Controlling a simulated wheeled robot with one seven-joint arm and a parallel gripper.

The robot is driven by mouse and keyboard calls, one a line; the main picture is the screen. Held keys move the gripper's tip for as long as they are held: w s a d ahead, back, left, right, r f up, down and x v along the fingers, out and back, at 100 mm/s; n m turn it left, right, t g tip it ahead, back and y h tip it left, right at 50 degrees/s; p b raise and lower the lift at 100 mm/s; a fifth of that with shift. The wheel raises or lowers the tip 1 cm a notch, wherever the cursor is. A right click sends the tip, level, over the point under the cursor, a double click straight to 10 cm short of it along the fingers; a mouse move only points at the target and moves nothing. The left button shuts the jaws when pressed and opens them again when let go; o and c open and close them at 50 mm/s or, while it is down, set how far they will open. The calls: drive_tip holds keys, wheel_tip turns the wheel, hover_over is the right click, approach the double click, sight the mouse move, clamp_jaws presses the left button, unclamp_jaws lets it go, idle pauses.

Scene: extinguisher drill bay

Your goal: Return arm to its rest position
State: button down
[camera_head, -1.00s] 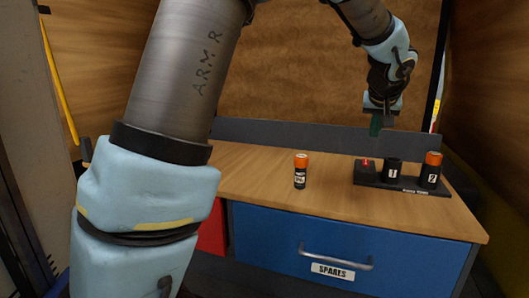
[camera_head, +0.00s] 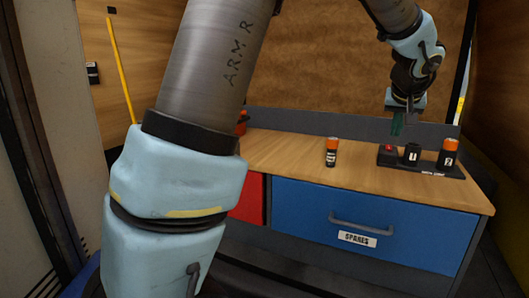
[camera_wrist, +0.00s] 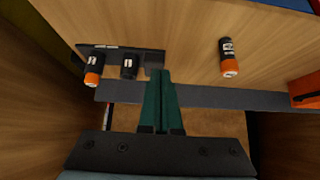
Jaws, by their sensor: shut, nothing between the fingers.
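My gripper (camera_head: 397,128) hangs over the back of the bench, in front of the brown panel, with its green fingers together and nothing between them. The fingers also show in the wrist view (camera_wrist: 160,75), pointing towards the dark holder's edge. The dark holder (camera_head: 428,168) stands below the gripper on the bench's right side.
An orange-topped cylinder (camera_head: 331,152) stands alone on the wooden bench (camera_head: 275,152). A blue drawer (camera_head: 305,212) with a grey handle is below, beside a red front (camera_head: 249,198). An orange object (camera_head: 241,121) is partly hidden by my arm. A yellow pole (camera_head: 121,65) leans at left.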

drive_tip(key=a+f+n+g+y, duration=0.1)
drive_tip(key=a+f, duration=0.4)
drive_tip(key=a, duration=0.7)
drive_tip(key=a+f+n+g+y, duration=0.15)
drive_tip(key=a+f, duration=0.35)
drive_tip(key=a, duration=0.7)
drive_tip(key=s+a+f+g, duration=0.1)
drive_tip(key=s+a+f, duration=0.2)
drive_tip(key=s+a, duration=0.3)
drive_tip(key=s+a+f+n+g, duration=0.1)
drive_tip(key=s+a+f+g, duration=0.1)
drive_tip(key=s+a+f, duration=0.2)
drive_tip(key=s+a, duration=0.3)
drive_tip(key=a, duration=0.3)
drive_tip(key=shift+f, duration=0.15)
drive_tip(key=c, duration=1.6)
unclamp_jaws()
drive_tip(key=shift+w+y, duration=0.1)
drive_tip(key=shift+y, duration=0.15)
